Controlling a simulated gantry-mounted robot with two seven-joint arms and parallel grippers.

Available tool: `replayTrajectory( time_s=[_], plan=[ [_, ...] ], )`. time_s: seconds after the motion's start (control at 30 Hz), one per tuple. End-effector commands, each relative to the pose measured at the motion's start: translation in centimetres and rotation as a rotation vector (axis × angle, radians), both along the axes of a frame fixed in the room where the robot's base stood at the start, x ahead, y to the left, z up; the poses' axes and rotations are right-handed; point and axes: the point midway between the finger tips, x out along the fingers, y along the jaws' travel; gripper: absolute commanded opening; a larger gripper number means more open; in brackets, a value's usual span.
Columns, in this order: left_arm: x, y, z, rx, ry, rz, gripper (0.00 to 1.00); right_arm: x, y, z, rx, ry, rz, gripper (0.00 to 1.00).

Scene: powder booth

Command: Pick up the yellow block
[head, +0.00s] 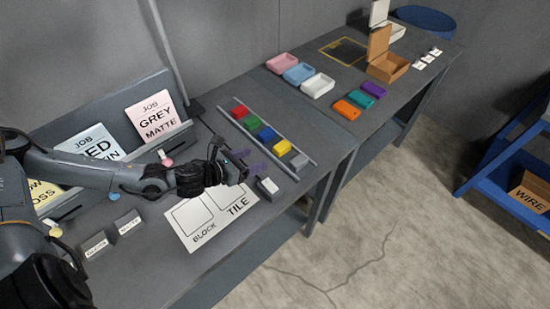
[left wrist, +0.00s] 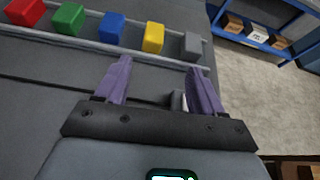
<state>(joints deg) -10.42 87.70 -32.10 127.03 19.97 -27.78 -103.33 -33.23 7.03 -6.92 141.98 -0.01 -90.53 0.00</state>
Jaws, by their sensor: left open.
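The yellow block (head: 281,148) stands in a row of coloured blocks between two rails on the table, between the blue block (head: 267,134) and the grey block (head: 299,161). In the left wrist view the yellow block (left wrist: 153,38) is ahead of my left gripper (left wrist: 160,80), whose purple fingers are apart with nothing between them at the tips. In the head view my left gripper (head: 256,162) is over the table on the near side of the rails, short of the yellow block. My right gripper is not in view.
Red (head: 240,111) and green (head: 252,123) blocks fill the far end of the row. A small grey item with a white top (head: 268,187) lies close to the gripper. A sheet marked BLOCK and TILE (head: 211,213) lies below the arm. Trays (head: 318,86) stand farther back.

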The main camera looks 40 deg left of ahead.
Motion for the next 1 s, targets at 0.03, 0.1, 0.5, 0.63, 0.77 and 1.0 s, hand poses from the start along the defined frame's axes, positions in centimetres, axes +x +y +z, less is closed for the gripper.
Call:
replayTrajectory(
  time_s=[0.03, 0.1, 0.5, 0.63, 0.77, 1.0],
  plan=[
    [0.4, 0.6, -1.2, 0.03, -0.01, -0.006, 0.68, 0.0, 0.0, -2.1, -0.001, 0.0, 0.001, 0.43],
    [0.7, 1.1, -1.3, 0.055, -0.02, -0.009, 0.68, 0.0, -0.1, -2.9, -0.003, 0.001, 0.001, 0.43],
    [3.1, 1.2, -1.9, 0.064, -0.046, -0.007, 0.68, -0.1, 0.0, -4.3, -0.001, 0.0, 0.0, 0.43],
    [4.4, 1.0, -2.5, 0.064, -0.044, -0.006, 0.68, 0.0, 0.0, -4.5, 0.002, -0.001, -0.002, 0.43],
    [5.5, 0.9, -3.0, 0.064, -0.045, -0.007, 0.68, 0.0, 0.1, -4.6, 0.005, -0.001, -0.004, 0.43],
    [6.4, 0.7, -3.4, 0.066, -0.041, -0.01, 0.68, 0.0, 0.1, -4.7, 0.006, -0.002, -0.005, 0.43]
  ],
)
